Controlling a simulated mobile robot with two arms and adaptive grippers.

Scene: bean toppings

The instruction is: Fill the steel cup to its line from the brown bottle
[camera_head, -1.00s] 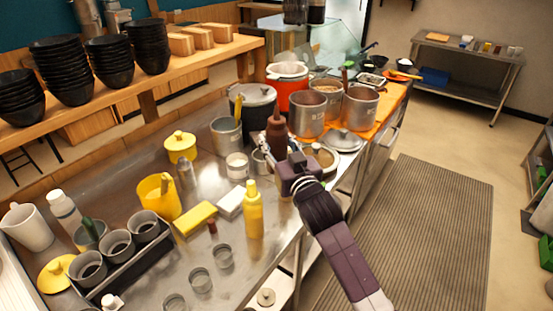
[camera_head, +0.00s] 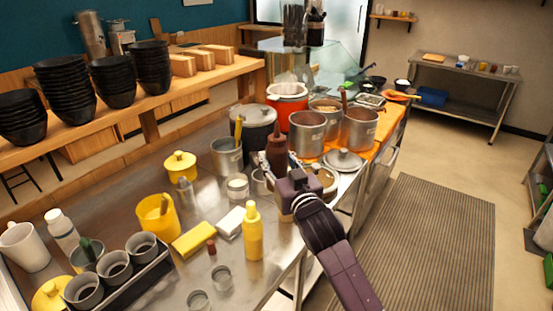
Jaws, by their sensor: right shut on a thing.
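The brown bottle (camera_head: 276,154) stands upright, nozzle up, near the middle of the steel counter. My right gripper (camera_head: 282,172) is shut on it from the near right side and hides its lower part. I cannot tell if its base touches the counter. A small steel cup (camera_head: 260,182) is just left of the bottle, partly hidden by my gripper. I cannot tell which cup bears the line. My left gripper is out of view.
A yellow bottle (camera_head: 252,232), a white block (camera_head: 230,222) and a yellow block (camera_head: 194,239) stand in front. Large steel pots (camera_head: 307,134) stand behind. A holder with dark-filled cups (camera_head: 137,284) is at left. The counter's right edge lies close to my right arm.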

